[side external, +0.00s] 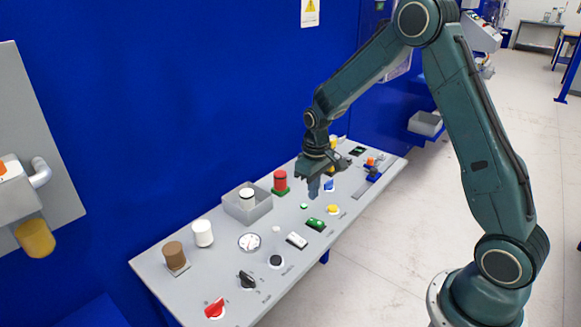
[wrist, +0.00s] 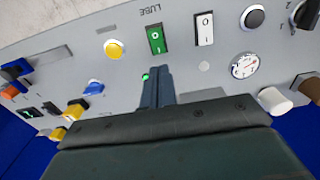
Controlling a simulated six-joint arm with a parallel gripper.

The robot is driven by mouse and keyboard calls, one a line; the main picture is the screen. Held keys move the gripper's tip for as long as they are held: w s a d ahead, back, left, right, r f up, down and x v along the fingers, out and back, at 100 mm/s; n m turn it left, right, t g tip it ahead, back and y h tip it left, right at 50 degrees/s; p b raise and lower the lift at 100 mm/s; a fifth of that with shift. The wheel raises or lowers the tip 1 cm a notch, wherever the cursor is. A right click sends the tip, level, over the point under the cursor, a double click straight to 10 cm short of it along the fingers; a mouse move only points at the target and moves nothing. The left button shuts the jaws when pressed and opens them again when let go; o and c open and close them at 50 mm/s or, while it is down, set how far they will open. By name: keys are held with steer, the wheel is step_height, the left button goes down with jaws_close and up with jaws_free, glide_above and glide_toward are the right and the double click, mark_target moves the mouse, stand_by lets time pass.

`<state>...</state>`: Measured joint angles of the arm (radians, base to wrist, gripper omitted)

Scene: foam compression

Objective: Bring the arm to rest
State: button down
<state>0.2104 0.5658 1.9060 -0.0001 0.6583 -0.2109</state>
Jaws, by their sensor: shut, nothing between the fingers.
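My gripper (side external: 314,188) hangs over the right half of the grey control panel (side external: 188,288), fingers pointing down and apart from the panel as far as I can see. In the wrist view my gripper (wrist: 158,70) shows two dark fingers pressed together with nothing between them. Their tips appear just below the green rocker switch (wrist: 155,39), beside a small lit green lamp (wrist: 145,77). My arm is raised and bent, reaching left from its base at the lower right.
On the panel stand a red cylinder (side external: 280,180), a grey box (side external: 246,212) with a white-and-black piece inside, a white cylinder (side external: 202,233), a brown cylinder (side external: 174,255), a red knob (side external: 214,308) and a yellow button (side external: 333,209). A blue wall rises behind. Open floor lies right.

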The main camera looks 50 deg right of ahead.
steer(key=s+a+r+t, duration=0.1)
steer(key=s+a+r, duration=0.2)
steer(key=s+r, duration=0.35)
steer(key=s+a+r+t, duration=0.1)
steer(key=s+a+r, duration=0.15)
steer(key=r, duration=0.75)
steer(key=s+a+r+t, duration=0.1)
steer(key=s+a+r, duration=0.1)
steer(key=s, duration=0.6)
steer(key=s+a+r+t, duration=0.1)
steer(key=s+r+t, duration=0.1)
steer(key=s, duration=0.6)
steer(key=shift+s+a+r, duration=0.15)
steer(key=shift+a+r, duration=0.2)
steer(key=shift+r, duration=0.3)
